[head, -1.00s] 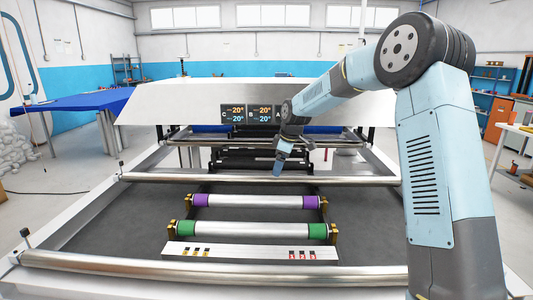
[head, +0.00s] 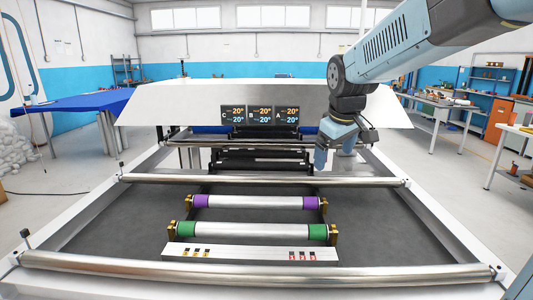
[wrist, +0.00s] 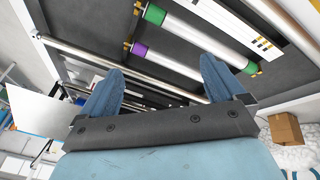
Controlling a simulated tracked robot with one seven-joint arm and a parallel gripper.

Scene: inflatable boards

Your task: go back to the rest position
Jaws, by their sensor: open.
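My gripper (head: 322,155) hangs over the right rear part of the machine in the head view, pointing down, clear of the rollers. In the wrist view its two blue fingers (wrist: 160,90) are spread wide apart with nothing between them. A roller with purple ends (head: 255,202) and a roller with green ends (head: 250,231) lie in brass holders in front of it. They also show in the wrist view as the purple-ended roller (wrist: 180,65) and the green-ended roller (wrist: 200,40), beyond the fingers.
A long steel bar (head: 260,179) crosses the machine, and another front bar (head: 250,265) runs along its near edge. A white hood with display panels (head: 260,115) stands behind. A blue table (head: 75,102) is at left. Workbenches (head: 440,108) stand at right.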

